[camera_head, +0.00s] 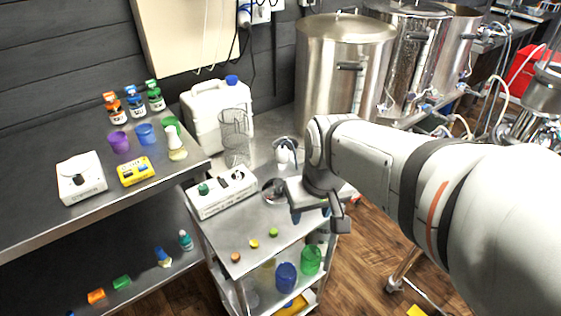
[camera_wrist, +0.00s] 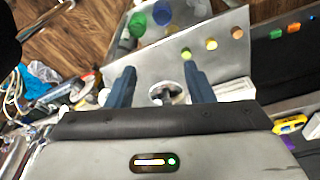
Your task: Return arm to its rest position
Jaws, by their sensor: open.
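My arm reaches in from the right in the head view, bent at the elbow. My gripper (camera_head: 312,213) hangs over the right part of a steel cart top (camera_head: 222,238), fingers pointing down. In the wrist view my gripper (camera_wrist: 161,85) shows two blue fingers spread apart with nothing held between them. A round dark-centred dish (camera_head: 274,191) lies on the cart close to the gripper; it shows between the fingers in the wrist view (camera_wrist: 166,94). Part of the cart top is hidden behind the gripper.
A white device (camera_head: 221,193), a wire-topped cylinder (camera_head: 235,151) and small orange (camera_head: 236,257), yellow (camera_head: 254,244) and green (camera_head: 273,232) caps are on the cart. A white jug (camera_head: 212,118) and steel kettles (camera_head: 342,75) stand behind. A bench (camera_head: 30,225) is left.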

